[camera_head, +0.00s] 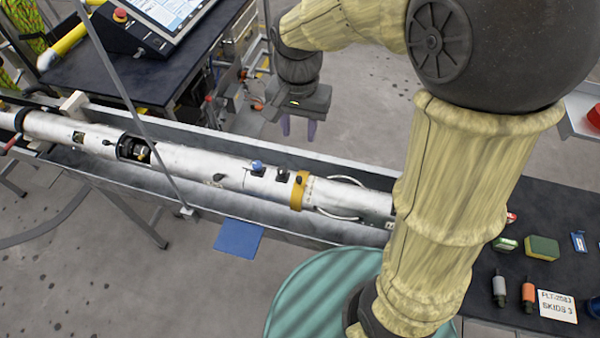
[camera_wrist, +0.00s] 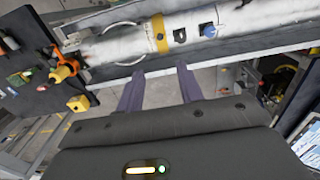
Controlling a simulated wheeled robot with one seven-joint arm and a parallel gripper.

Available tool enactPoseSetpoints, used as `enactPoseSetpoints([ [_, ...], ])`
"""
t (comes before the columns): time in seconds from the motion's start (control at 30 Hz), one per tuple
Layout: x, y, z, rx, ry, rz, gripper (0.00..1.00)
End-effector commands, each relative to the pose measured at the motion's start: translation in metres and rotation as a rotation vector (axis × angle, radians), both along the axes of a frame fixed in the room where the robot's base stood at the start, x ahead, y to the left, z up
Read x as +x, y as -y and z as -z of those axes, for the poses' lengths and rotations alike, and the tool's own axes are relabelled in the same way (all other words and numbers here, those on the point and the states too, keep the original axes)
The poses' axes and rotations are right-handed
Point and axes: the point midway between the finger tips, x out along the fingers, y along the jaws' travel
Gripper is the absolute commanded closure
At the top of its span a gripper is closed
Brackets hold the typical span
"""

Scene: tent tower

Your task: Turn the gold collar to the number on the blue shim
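The gold collar (camera_head: 299,190) is a yellow band around the long silver tube (camera_head: 205,167). It also shows in the wrist view (camera_wrist: 159,33). Its numbers are too small to read. A small blue piece (camera_head: 257,167) sits on top of the tube left of the collar; it shows in the wrist view (camera_wrist: 208,29) as a blue knob. A flat blue plate (camera_head: 239,239) lies at the trough's near edge. I cannot tell which is the blue shim. My gripper (camera_head: 298,128) is open and empty, beyond the tube and apart from it, fingers pointing down. In the wrist view its two fingers (camera_wrist: 160,88) are spread.
The tube lies in a long grey trough (camera_head: 330,168) with raised walls. A thin upright pole (camera_head: 140,105) crosses in front of it. A dark table (camera_head: 555,205) at right holds a sponge (camera_head: 541,248), bottles and a sign (camera_head: 557,306). A console (camera_head: 150,25) stands at upper left.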

Motion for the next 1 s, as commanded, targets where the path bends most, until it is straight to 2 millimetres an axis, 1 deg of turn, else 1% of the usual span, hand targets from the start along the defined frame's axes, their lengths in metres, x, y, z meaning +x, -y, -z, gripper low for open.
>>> enactPoseSetpoints([
  [0.17, 0.0, 0.0, 0.003, -0.001, -0.001, -0.001, 0.63],
  [0.27, 0.0, 0.0, 0.011, -0.001, -0.003, -0.002, 0.63],
  [0.37, 0.0, 0.001, 0.024, -0.001, -0.004, -0.001, 0.63],
  [0.8, 0.0, 0.002, 0.101, -0.002, -0.005, 0.002, 0.63],
  [1.0, 0.0, 0.002, 0.133, -0.002, -0.004, 0.0, 0.63],
])
